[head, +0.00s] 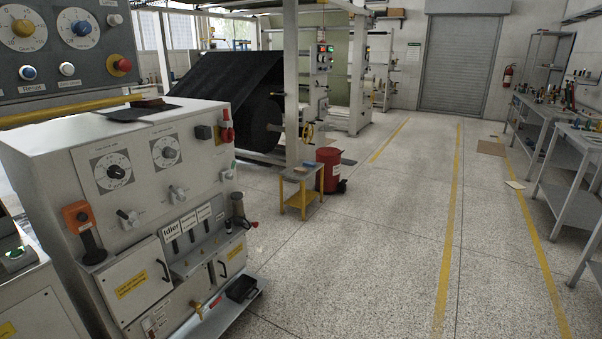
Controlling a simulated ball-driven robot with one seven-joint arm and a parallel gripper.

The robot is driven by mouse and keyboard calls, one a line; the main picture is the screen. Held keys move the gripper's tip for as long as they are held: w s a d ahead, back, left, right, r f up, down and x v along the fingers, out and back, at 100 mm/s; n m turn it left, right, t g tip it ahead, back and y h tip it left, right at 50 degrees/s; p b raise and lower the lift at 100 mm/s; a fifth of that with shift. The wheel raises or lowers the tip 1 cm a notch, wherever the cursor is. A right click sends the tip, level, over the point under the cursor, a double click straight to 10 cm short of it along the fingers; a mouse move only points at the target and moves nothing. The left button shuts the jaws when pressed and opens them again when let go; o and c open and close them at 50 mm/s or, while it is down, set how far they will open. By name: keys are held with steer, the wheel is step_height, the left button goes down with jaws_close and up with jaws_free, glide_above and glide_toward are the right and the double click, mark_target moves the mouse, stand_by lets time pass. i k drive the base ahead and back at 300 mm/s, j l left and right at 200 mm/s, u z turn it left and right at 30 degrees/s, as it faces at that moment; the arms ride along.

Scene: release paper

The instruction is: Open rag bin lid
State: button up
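A red bin (328,172), which looks like the rag bin, stands on the floor near the picture's middle, beside a machine frame. Its red top (329,154) looks closed, but it is small at this distance. A small yellow-legged stand (299,174) is in front of the bin and hides its lower left part. A dark piece sits at the bin's lower right. My gripper is not in view.
A large white control cabinet (137,190) with knobs and levers fills the left foreground, with a low tray (243,288) sticking out at its foot. Workbenches (570,150) line the right wall. The speckled floor (380,260) between yellow lines is mostly clear.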

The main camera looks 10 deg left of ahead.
mark_target(326, 152)
steer(key=u, duration=0.15)
steer(key=i+u, duration=0.1)
steer(key=i, duration=6.25)
steer(key=i+j+z, duration=0.15)
steer(key=i, duration=0.6)
steer(key=i+j, duration=0.15)
steer(key=i, duration=0.65)
